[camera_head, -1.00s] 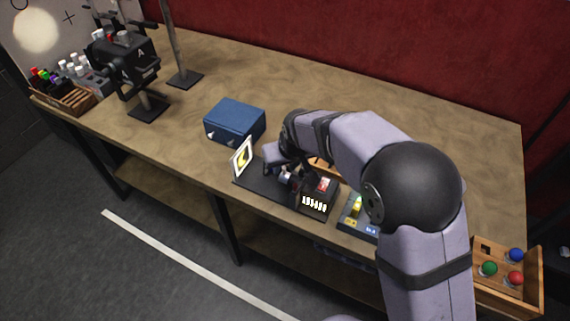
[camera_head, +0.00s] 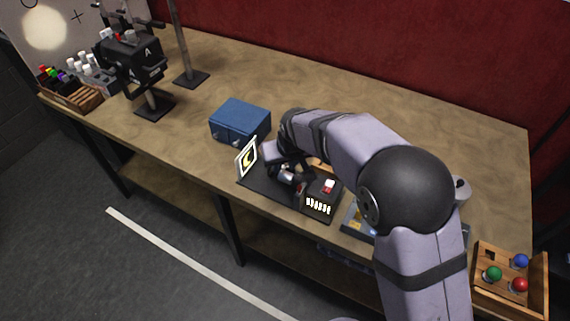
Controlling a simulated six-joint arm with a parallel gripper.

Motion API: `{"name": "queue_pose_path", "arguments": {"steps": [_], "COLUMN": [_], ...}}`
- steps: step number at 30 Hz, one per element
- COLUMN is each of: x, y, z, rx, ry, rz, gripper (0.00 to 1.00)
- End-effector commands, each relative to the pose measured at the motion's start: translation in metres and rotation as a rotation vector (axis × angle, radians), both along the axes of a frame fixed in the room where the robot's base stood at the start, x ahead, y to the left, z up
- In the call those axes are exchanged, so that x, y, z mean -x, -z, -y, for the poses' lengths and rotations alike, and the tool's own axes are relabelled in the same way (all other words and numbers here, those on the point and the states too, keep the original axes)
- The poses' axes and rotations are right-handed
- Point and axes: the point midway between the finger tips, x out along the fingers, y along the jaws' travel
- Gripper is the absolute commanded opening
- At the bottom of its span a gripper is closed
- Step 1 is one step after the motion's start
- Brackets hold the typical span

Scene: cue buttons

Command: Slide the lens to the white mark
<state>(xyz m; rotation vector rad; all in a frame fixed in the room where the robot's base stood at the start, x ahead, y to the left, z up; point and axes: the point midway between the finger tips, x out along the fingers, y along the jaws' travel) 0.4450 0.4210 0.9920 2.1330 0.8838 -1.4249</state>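A dark optical bench (camera_head: 262,184) lies on the table. My gripper (camera_head: 284,168) is down over the bench at this part. My arm hides much of it, so its fingers and any hold cannot be made out. I cannot make out the white mark.
A blue box (camera_head: 240,121) stands behind the screen. A grey-blue tray (camera_head: 357,222) is partly hidden by my arm at right. A wooden box (camera_head: 512,285) with coloured balls is at lower right. A black lamp device (camera_head: 133,62) stands far left. The table's back middle is clear.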

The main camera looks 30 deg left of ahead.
Motion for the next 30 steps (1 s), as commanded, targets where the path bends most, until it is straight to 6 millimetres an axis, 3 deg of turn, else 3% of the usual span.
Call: {"name": "queue_pose_path", "arguments": {"steps": [14, 30], "x": [0.002, 0.019], "y": [-0.008, -0.064], "z": [0.002, 0.019], "rx": [-0.001, -0.001], "ry": [0.0, 0.0], "rz": [0.001, 0.001], "gripper": [0.28, 0.28]}}
